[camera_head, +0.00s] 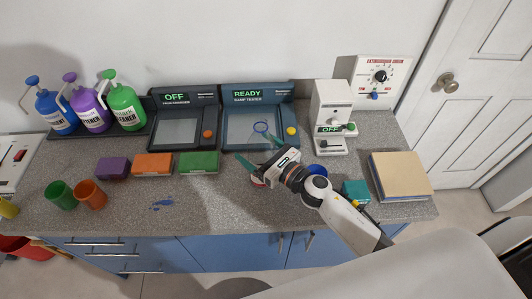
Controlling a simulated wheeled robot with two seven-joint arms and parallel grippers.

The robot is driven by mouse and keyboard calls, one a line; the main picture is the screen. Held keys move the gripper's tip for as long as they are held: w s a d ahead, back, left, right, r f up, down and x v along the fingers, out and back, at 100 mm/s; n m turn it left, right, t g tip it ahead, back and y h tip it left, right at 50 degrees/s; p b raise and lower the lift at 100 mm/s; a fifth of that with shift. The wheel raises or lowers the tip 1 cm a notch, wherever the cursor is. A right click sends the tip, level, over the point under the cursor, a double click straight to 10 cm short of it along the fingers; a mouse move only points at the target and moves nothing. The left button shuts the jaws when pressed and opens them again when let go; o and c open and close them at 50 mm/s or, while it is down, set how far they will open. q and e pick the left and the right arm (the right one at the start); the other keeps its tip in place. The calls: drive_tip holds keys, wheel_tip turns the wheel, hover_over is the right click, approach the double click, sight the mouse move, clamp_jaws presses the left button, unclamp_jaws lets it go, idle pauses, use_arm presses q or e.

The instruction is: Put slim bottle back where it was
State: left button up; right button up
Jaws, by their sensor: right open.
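Three pump bottles stand in a row at the back left: a blue one (56,112), a purple one (90,110) and a green one (125,107). I cannot tell whether any of them is the slim bottle. My right gripper (259,150) is open, with its teal fingers spread in front of the READY tester (236,132). I see nothing held between the fingers. A small red and white thing (258,181) shows partly under the gripper, too hidden to name. My left gripper is not in view.
An OFF panel (178,133) stands left of the tester, a white OFF machine (332,112) right of it. Purple, orange and green blocks (199,162), two cups (90,194) and a book-like block (400,176) sit on the counter. The front middle is mostly clear.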

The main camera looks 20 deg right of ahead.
drive_tip(key=b+v, duration=0.4)
drive_tip(key=v, duration=0.8)
drive_tip(key=shift+r, duration=0.1)
